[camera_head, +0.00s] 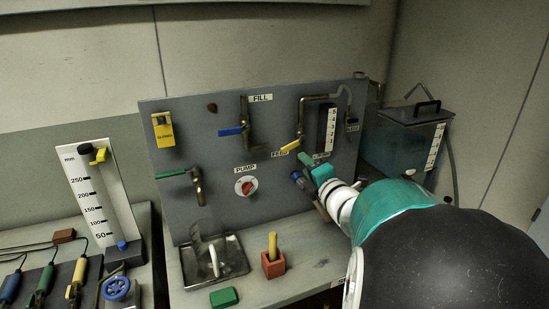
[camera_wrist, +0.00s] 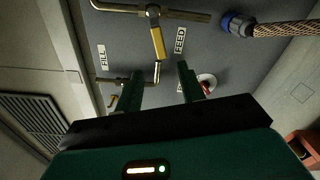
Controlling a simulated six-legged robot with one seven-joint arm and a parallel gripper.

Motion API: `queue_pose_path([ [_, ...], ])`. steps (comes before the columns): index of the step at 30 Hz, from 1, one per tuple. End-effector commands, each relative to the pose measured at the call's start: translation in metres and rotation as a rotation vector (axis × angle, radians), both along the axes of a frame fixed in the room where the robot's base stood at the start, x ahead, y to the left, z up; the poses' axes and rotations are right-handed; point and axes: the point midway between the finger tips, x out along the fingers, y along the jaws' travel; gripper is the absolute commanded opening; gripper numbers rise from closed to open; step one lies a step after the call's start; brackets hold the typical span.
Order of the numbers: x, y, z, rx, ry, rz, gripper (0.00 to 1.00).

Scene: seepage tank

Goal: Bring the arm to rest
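My arm reaches from the lower right toward the grey panel (camera_head: 225,130), and my gripper (camera_head: 306,170) is in front of the panel's right part, below the FEED label. In the wrist view two green fingers stand apart with nothing between them, so my gripper (camera_wrist: 159,84) is open. The yellow FEED handle (camera_wrist: 157,43) lies beyond the fingertips in the wrist view, and it also shows in the head view (camera_head: 290,146). The gripper looks apart from it. Whether a finger touches the panel cannot be told.
The panel carries a blue FILL handle (camera_head: 231,131), a red PUMP knob (camera_head: 247,187) and a green handle (camera_head: 171,173). On the bench are a metal tray (camera_head: 236,266), a red block with a yellow peg (camera_head: 273,264) and a green block (camera_head: 223,297). A water tank (camera_head: 400,148) stands right.

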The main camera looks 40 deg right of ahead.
Motion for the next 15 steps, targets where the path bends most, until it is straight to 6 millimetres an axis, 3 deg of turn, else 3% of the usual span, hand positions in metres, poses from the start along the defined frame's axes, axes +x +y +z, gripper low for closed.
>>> queue_pose_path([
  [10,0.005,0.007,0.003,0.062,0.0,-0.017,0.39],
  [15,0.015,0.038,0.006,0.348,0.007,-0.102,0.39],
])
